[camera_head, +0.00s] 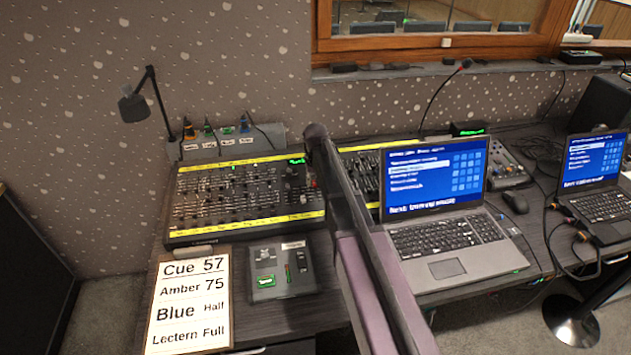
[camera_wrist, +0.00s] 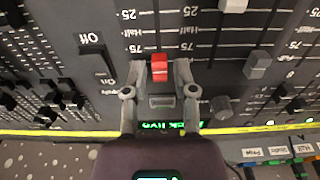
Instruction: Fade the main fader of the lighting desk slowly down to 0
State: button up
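The lighting desk (camera_head: 250,207) is a black console with yellow strips on the table at left in the head view. In the wrist view, its red fader cap (camera_wrist: 159,67) sits in a slot, past the upside-down 75 mark, away from the 25 mark. I take this cap for the main fader; no name label on it is readable. My gripper (camera_wrist: 160,72) has one finger on each side of the red cap, with narrow gaps visible, so it looks open around it. In the head view, my arm hides the desk's right edge and the gripper is not clear.
An Off/On switch (camera_wrist: 96,60) lies left of the red cap; a grey fader cap (camera_wrist: 257,65) and a knob (camera_wrist: 223,107) lie to its right. A small grey control box (camera_head: 281,270) and a cue card (camera_head: 188,302) lie before the desk. A laptop (camera_head: 440,205) stands right.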

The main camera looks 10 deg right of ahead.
grip_shut()
